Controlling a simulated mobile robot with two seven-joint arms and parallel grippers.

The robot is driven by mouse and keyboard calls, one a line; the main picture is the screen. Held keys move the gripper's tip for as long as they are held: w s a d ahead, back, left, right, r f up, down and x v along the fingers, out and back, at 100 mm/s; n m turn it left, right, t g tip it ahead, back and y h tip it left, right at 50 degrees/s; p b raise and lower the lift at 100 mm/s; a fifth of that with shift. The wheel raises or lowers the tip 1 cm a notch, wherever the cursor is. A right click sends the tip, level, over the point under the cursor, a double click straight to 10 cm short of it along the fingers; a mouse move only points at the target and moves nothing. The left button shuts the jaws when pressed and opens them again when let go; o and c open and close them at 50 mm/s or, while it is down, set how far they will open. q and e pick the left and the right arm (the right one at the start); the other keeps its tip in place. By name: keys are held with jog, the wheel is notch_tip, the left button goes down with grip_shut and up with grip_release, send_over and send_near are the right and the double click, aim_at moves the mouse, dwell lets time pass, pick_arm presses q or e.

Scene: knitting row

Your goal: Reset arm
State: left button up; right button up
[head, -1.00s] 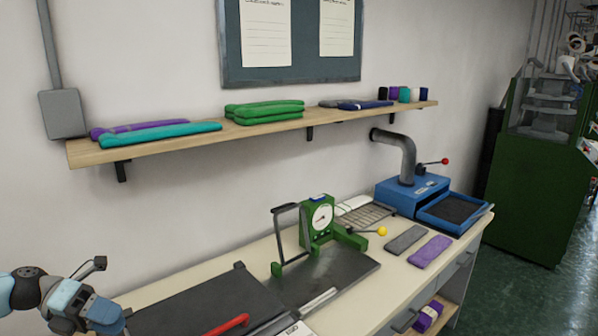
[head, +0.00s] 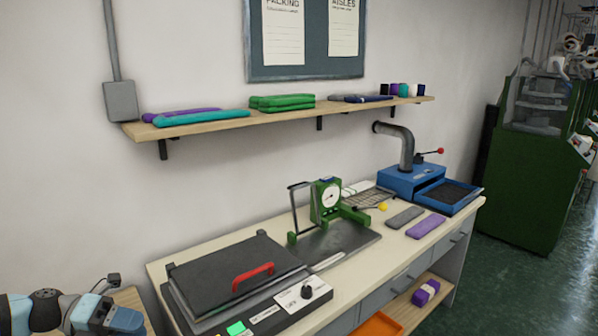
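My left arm enters at the lower left of the head view, with my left gripper (head: 122,318) at its end, cut off near the bottom edge. I cannot make out its fingers or whether it is open. It is to the left of the workbench (head: 160,268) and apart from the press. My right gripper is out of view.
A dark flat press (head: 235,275) with a red handle sits on the bench. Behind it are a green dial gauge device (head: 328,200), grey and purple pieces (head: 427,227), and a blue machine (head: 412,181). A wall shelf (head: 215,128) holds folded knits. Open floor lies right.

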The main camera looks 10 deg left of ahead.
pick_arm(q)
jog(key=d+f+n+t+y+b, duration=0.25)
jog(key=d+f+n+t, duration=0.3)
jog(key=f+n, duration=0.4)
jog(key=d+f+n+t+y+b, duration=0.25)
jog(key=d+f+n+t, duration=0.3)
jog(key=f+n, duration=0.45)
jog(key=s+d+f+n+g+y+b, duration=0.25)
jog(key=s+d+f+n, duration=0.35)
jog(key=f, duration=0.3)
jog(key=s+d+f+n+g+y+b, duration=0.2)
jog(key=s+d+f+n+y, duration=0.25)
jog(key=f+n, duration=0.35)
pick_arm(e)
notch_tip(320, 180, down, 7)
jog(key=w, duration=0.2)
pick_arm(q)
notch_tip(320, 180, up, 15)
jog(key=s+a+p, duration=0.1)
jog(key=a+p, duration=0.1)
jog(key=p, duration=1.6)
jog(key=shift+a+p, duration=0.2)
jog(key=shift+p, duration=0.2)
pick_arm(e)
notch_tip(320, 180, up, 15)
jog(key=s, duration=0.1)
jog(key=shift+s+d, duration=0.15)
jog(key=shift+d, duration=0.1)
